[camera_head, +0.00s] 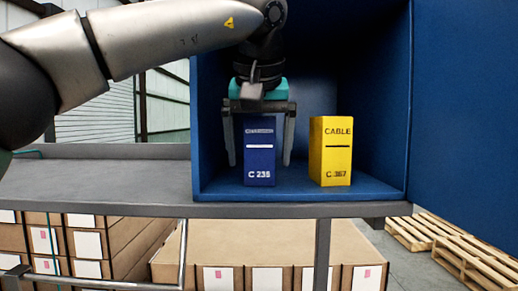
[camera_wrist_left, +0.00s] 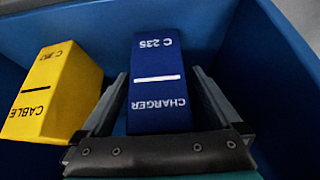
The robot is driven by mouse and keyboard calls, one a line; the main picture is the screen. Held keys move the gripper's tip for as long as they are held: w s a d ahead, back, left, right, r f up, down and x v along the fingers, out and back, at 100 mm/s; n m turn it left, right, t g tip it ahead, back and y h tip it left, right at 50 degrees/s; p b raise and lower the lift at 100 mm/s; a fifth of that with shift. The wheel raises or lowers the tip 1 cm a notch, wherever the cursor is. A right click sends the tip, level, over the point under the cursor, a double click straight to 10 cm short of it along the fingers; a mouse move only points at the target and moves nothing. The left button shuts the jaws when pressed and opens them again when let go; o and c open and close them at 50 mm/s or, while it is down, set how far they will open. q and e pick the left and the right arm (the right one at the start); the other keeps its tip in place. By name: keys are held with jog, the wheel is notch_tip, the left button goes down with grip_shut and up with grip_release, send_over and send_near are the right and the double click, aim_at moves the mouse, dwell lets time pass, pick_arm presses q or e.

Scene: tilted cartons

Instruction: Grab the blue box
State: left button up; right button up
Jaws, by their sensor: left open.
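The blue box (camera_head: 259,165), marked "C 235", stands upright inside a blue open-fronted cabinet (camera_head: 300,196). My left gripper (camera_head: 261,163) is open above it, with one finger on each side of the box. In the left wrist view the blue box (camera_wrist_left: 159,85) reads "CHARGER" and sits between the two fingers of the left gripper (camera_wrist_left: 160,90). I cannot tell whether either finger touches it. My right gripper is in neither view.
A yellow box (camera_head: 331,152) marked "CABLE" stands just right of the blue box, close to the right finger; it also shows in the left wrist view (camera_wrist_left: 50,95). Cabinet walls close in on the sides. A grey shelf (camera_head: 100,180) extends left, clear. Cartons (camera_head: 270,245) and pallets (camera_head: 450,240) lie below.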

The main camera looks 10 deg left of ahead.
pick_arm(q)
jog(key=shift+w+f, duration=0.25)
jog(key=shift+f, duration=0.2)
jog(key=c, duration=1.5)
grip_shut()
jog(key=shift+r, duration=0.15)
